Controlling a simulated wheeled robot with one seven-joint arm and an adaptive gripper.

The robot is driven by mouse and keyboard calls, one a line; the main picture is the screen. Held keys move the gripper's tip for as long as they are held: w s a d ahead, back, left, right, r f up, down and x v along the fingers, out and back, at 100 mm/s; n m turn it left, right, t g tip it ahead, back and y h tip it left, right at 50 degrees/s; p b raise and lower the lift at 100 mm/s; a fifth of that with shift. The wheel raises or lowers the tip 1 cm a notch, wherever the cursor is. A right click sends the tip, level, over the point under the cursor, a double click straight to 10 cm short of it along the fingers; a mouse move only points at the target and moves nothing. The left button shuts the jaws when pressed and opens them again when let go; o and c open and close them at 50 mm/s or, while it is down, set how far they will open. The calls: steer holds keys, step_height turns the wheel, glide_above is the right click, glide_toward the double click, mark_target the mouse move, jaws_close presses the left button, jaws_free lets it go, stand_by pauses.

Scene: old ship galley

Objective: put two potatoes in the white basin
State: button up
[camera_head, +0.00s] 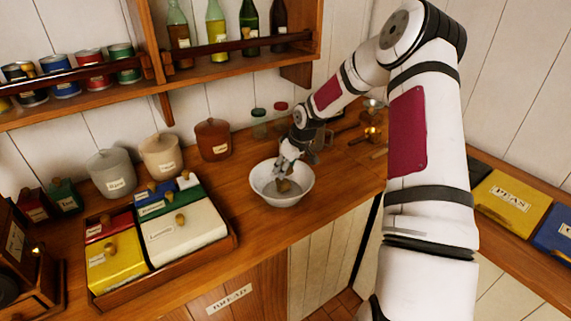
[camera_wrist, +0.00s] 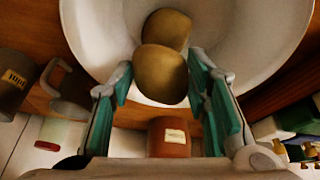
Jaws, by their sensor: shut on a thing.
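The white basin (camera_head: 302,197) stands on the wooden counter. In the wrist view its pale inside (camera_wrist: 245,40) fills the top. My gripper (camera_head: 286,174) points down into the basin; its green-padded fingers (camera_wrist: 162,88) are on both sides of a brown potato (camera_wrist: 160,76), shut on it. The held potato is inside or just over the basin; I cannot tell whether it touches the bottom. A second brown potato (camera_wrist: 168,28) lies in the basin right beyond it, partly hidden by the held one.
A wooden tray (camera_head: 168,272) with coloured lidded boxes stands left of the basin. Lidded crocks, including a brown one (camera_head: 212,140), stand behind. A grey mug (camera_wrist: 14,82) is close to the gripper. A shelf with bottles (camera_head: 216,32) hangs above. Counter in front is clear.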

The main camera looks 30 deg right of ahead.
steer(key=o, duration=1.3)
steer(key=v, duration=1.2)
